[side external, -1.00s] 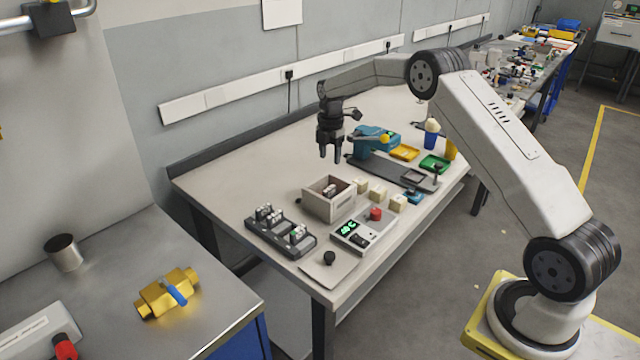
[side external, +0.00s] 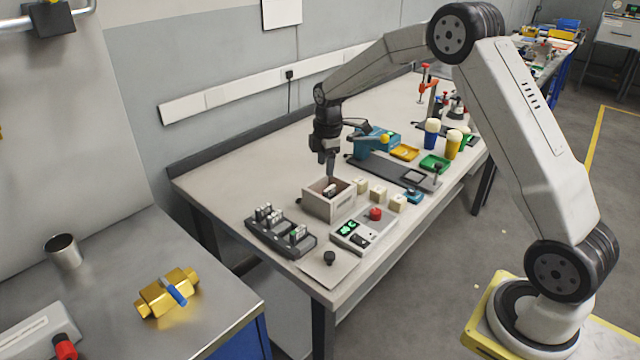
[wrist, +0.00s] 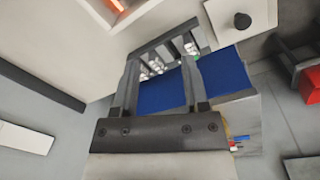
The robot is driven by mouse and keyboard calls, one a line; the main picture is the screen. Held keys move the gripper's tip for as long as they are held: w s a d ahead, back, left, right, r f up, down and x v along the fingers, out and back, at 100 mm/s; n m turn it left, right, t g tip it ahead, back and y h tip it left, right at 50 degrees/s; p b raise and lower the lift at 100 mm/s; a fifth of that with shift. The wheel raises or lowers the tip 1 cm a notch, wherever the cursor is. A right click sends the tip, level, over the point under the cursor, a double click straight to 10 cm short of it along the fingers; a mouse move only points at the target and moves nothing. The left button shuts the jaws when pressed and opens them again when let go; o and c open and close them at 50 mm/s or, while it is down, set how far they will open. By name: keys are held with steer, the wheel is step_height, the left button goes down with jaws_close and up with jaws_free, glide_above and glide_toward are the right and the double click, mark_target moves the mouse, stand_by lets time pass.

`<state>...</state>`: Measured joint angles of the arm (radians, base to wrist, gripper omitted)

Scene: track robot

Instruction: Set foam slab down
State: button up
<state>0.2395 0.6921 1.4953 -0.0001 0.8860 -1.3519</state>
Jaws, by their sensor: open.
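I cannot pick out a foam slab for certain in either view. My gripper (side external: 330,174) points down just above the open beige box (side external: 318,208) on the long table. It is open, with no object visible between its fingers in the wrist view (wrist: 160,68). A small light and dark item (side external: 331,190) shows inside the box below the fingertips. Whether the fingertips touch anything is too small to tell.
A dark rack (side external: 281,236) with small parts stands left of the box. A panel with a red button (side external: 375,214) and green display lies in front. A teal device (side external: 370,140) and trays stand behind, to the right. The table's left rear is clear.

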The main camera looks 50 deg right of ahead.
steer(key=s+a+m+t, duration=0.1)
steer(key=s+a+m, duration=0.5)
steer(key=s, duration=0.6)
steer(key=s+a+m, duration=0.6)
steer(key=s, duration=0.5)
steer(key=shift+s+a+m+t, duration=0.3)
steer(key=shift+s+m+t, duration=0.05)
steer(key=shift+m+t, duration=0.05)
